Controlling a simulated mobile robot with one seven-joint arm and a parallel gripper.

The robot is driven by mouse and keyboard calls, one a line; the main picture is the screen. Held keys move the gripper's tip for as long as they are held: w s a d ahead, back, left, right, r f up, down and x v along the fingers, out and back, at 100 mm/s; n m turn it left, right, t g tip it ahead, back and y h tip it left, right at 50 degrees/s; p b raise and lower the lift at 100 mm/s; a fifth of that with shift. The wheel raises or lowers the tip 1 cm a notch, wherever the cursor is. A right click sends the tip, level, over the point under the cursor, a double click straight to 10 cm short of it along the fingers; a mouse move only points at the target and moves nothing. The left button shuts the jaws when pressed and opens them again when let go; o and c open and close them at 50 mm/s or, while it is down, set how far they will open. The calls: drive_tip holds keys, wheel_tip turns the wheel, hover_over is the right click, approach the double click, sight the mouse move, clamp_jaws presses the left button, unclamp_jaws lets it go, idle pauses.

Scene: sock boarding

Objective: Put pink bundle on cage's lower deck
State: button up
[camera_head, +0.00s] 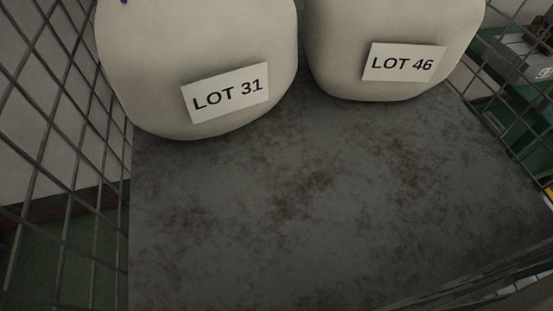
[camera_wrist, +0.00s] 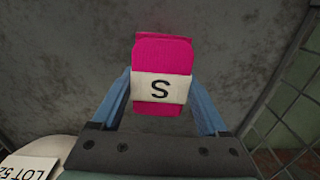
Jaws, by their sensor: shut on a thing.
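The pink bundle (camera_wrist: 162,53) has a white band marked S and shows in the wrist view. My gripper (camera_wrist: 160,76) has its two blue fingers on either side of the bundle and is shut on it. Behind the bundle is a mottled grey surface; I cannot tell how far it is from the bundle. In the head view the cage's grey deck (camera_head: 290,215) has a wide bare front part; I cannot tell whether it is the lower one. The bundle and my gripper do not show in the head view.
Two pale sacks, one labelled LOT 31 (camera_head: 200,50) and one LOT 46 (camera_head: 385,25), stand at the back of the deck. Wire mesh (camera_head: 60,130) closes the left side, with more mesh at right. A pale thing labelled LOT 52 (camera_wrist: 60,146) is at lower left in the wrist view.

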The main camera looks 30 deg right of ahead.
drive_tip(key=shift+w, duration=0.1)
drive_tip(key=shift+f, duration=0.1)
drive_tip(key=shift+f, duration=0.1)
drive_tip(key=o, duration=1.3)
drive_tip(key=shift+o, duration=0.2)
wheel_tip(320, 180, up, 8)
drive_tip(key=p, duration=0.5)
drive_tip(key=shift+f+p, duration=0.1)
drive_tip(key=shift+p, duration=0.25)
